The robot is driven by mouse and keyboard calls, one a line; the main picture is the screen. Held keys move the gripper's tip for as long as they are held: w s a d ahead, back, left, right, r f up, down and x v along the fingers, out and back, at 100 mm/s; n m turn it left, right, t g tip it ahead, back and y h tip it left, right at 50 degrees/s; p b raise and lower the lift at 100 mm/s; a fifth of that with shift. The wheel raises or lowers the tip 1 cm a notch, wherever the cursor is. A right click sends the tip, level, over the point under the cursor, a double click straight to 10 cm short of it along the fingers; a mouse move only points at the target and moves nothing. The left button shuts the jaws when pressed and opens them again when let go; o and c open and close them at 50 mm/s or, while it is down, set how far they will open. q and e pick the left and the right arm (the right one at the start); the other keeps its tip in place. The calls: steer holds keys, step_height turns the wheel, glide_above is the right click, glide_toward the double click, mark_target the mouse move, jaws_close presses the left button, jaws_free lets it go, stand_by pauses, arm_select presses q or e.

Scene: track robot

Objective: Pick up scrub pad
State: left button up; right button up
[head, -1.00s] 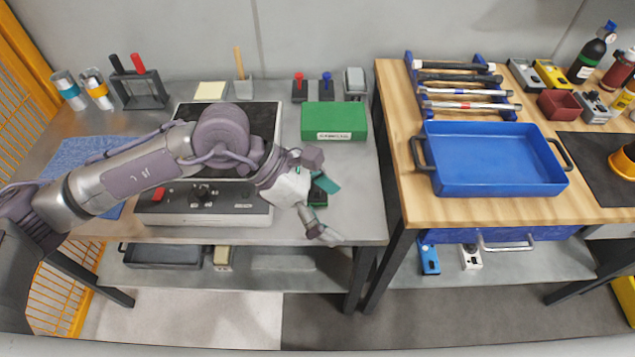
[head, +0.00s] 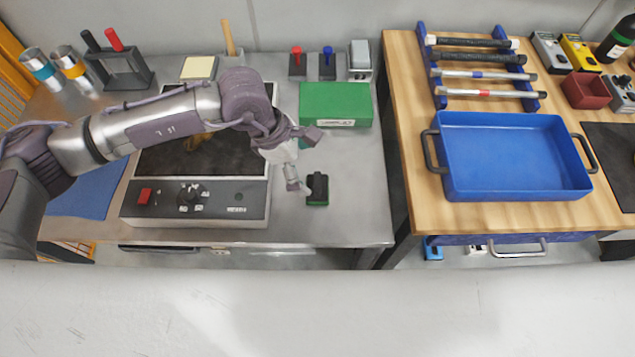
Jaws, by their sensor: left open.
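The scrub pad (head: 317,190) appears to be the small black-handled block with a green base. It lies on the grey metal bench (head: 355,215), right of the control panel of the dark-topped unit. My left gripper (head: 300,166) is open and empty, just up and left of the pad in the head view. One finger points down close to the pad's left side; whether it touches cannot be told. The other finger is partly hidden behind the hand. My right gripper is not in view.
A green box (head: 336,104) stands behind the pad. The dark-topped unit (head: 195,202) is to its left. Bare bench lies right and in front of the pad. A wooden table with a blue tray (head: 515,180) stands to the right, across a narrow gap.

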mark_target(315, 181)
arm_select(q)
steer(key=shift+d+f, duration=0.2)
steer(key=shift+f, duration=0.3)
steer(key=shift+d+f, duration=0.1)
steer(key=shift+f, duration=0.1)
steer(key=x, duration=0.1)
steer(key=p+x, duration=0.1)
steer(key=x, duration=0.2)
steer(key=shift+s+d, duration=0.2)
steer(key=shift+s, duration=0.15)
steer(key=shift+d+f+p, duration=0.15)
steer(key=shift+f+p, duration=0.15)
steer(key=shift+f, duration=0.15)
steer(key=c, duration=1.2)
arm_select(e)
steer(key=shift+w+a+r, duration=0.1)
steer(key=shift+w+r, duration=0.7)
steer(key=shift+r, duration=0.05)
arm_select(q)
steer(key=shift+r, duration=0.1)
